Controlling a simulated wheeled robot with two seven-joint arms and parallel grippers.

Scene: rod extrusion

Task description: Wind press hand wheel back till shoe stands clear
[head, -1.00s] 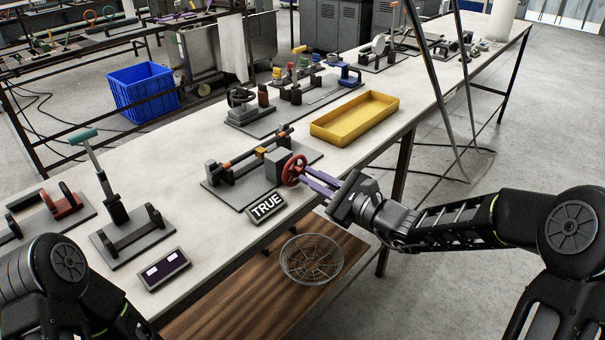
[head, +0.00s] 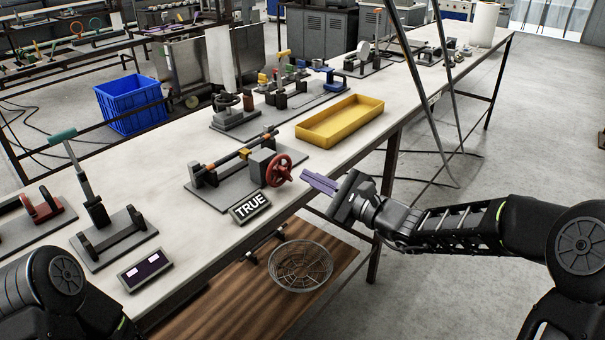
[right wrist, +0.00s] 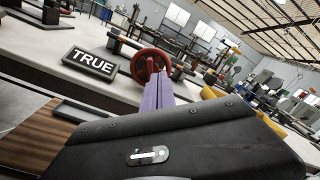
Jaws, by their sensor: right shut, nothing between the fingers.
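The press (head: 222,172) stands on a grey base plate near the bench's front edge. Its red hand wheel (head: 279,170) faces right, toward my right gripper. An orange and dark rod runs along the press, with a small yellow-orange block (head: 244,154) on it. I cannot tell the shoe's exact position. My right gripper (head: 307,179) is shut and empty, its purple fingers pointing at the wheel with a gap between. In the right wrist view the fingers (right wrist: 158,92) lie just below the wheel (right wrist: 151,64). Of my left arm only links show at the lower left; its gripper is out of view.
A "TRUE" sign (head: 250,207) stands in front of the press. A yellow tray (head: 340,121) lies behind it. A lever fixture (head: 108,235) and a small display (head: 146,269) are to the left. A wire basket (head: 300,266) sits on the lower wooden shelf.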

